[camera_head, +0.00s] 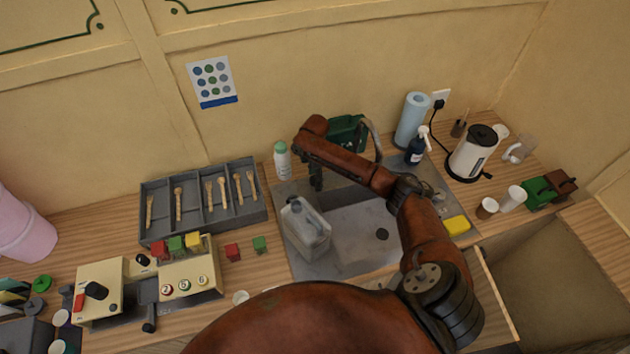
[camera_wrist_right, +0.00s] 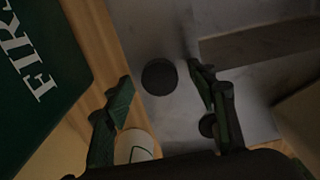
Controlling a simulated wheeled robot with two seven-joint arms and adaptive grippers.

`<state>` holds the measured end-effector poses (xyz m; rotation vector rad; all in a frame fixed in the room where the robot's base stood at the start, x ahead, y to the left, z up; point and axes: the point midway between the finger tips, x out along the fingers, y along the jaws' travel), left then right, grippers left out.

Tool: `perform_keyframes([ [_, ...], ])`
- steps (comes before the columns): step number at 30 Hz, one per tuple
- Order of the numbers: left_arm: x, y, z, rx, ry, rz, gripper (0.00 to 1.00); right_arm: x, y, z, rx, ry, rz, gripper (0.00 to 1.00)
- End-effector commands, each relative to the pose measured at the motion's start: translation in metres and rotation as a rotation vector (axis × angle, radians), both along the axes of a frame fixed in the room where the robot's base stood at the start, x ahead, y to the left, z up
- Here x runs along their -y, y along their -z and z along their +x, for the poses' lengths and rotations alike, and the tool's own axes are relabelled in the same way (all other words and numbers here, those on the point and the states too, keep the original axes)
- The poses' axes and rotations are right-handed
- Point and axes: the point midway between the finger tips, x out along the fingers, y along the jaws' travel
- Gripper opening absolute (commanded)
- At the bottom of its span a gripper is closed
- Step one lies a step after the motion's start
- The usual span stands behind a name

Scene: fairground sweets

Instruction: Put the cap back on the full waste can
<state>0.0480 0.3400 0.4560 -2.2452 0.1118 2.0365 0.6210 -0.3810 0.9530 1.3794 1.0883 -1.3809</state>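The waste can (camera_head: 305,229), a translucent whitish jerrycan, stands upright on the left part of the steel sink (camera_head: 352,262). A dark round disc that looks like the cap (camera_wrist_right: 160,77) lies flat on grey metal in the right wrist view; in the head view I cannot make it out, and my arm may hide it. My right gripper (camera_head: 316,178) points down behind the can, above the back of the sink. In the wrist view its fingers (camera_wrist_right: 163,105) are apart, with the disc seen between and beyond them, untouched. My left gripper is not in view.
A green first-aid box (camera_head: 347,132) stands behind the sink, close to my right gripper; its lettering shows in the wrist view (camera_wrist_right: 40,80). A white bottle with a green top (camera_head: 282,160) stands left. The faucet (camera_head: 374,138) and the basin are right. A grey divided tray (camera_head: 205,202) lies left.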

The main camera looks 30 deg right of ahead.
Motion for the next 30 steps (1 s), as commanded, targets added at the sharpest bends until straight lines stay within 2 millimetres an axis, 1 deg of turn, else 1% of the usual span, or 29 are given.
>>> perform_keyframes([
  [1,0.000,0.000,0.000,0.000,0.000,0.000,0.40,0.000,0.000,0.000,0.000,0.000,0.000,0.48],
  [2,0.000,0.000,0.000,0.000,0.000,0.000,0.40,0.000,0.000,0.000,0.000,0.000,0.000,0.46],
  [12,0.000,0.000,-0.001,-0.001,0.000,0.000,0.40,0.000,-0.001,0.000,0.000,0.000,0.000,0.22],
  [20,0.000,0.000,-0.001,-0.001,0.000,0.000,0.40,0.000,-0.002,0.000,0.001,0.000,0.000,0.22],
  [23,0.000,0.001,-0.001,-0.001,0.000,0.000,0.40,0.001,-0.010,0.001,0.002,0.001,0.000,0.22],
  [26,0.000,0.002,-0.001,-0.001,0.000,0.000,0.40,0.000,-0.026,0.002,0.004,0.000,0.001,0.22],
  [30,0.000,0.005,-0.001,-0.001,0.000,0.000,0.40,0.000,-0.054,0.001,0.004,0.000,0.000,0.22],
])
